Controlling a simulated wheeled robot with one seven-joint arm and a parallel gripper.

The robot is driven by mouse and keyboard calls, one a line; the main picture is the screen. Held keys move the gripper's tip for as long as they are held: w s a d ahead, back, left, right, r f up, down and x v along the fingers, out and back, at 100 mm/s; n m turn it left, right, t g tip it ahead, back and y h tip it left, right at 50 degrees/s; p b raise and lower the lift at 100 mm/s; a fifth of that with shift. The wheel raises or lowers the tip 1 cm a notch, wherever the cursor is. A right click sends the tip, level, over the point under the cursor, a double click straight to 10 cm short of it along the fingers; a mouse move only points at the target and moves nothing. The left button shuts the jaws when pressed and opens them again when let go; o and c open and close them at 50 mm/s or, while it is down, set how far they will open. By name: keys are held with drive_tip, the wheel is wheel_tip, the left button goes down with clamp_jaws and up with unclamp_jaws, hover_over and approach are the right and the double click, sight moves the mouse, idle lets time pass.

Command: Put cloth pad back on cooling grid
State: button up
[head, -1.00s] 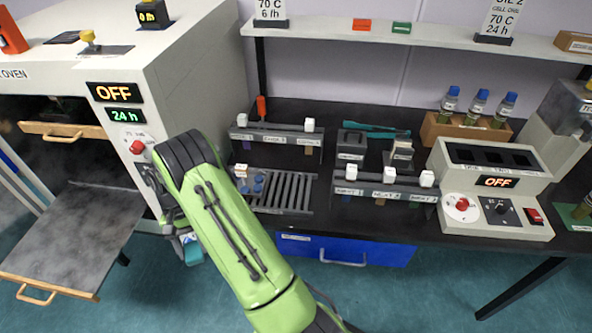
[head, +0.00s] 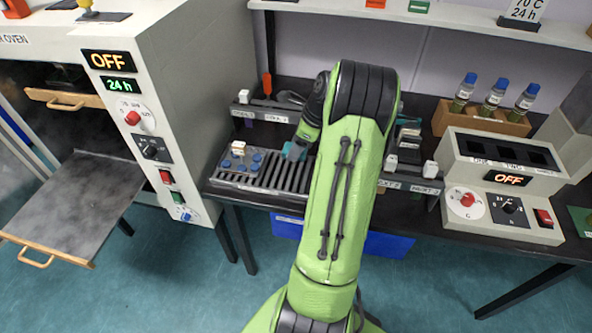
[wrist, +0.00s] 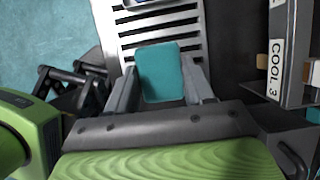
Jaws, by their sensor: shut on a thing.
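The cloth pad (wrist: 161,72) is a teal rounded rectangle. In the wrist view it sits between the two fingers of my gripper (wrist: 162,88), which is shut on it. The cooling grid (wrist: 190,18) is a slatted metal rack; the pad overlaps its near end in that view. In the head view the grid (head: 284,172) lies on the dark bench, and a bit of the teal pad (head: 294,151) shows at its right part, beside my gripper (head: 296,148). My arm hides the grid's right end. I cannot tell whether the pad touches the slats.
Blue-capped small pieces and a white-topped one (head: 238,150) occupy the grid's left end. A labelled rack (head: 262,112) stands behind it; its COOL 3 end (wrist: 287,55) is close on the right in the wrist view. The oven's lowered door (head: 80,205) juts out at left.

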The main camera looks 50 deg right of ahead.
wheel_tip(320, 180, down, 7)
drive_tip(key=shift+f+b, duration=0.1)
drive_tip(key=shift+b, duration=0.95)
drive_tip(key=shift+f, duration=0.15)
drive_tip(key=o, duration=1)
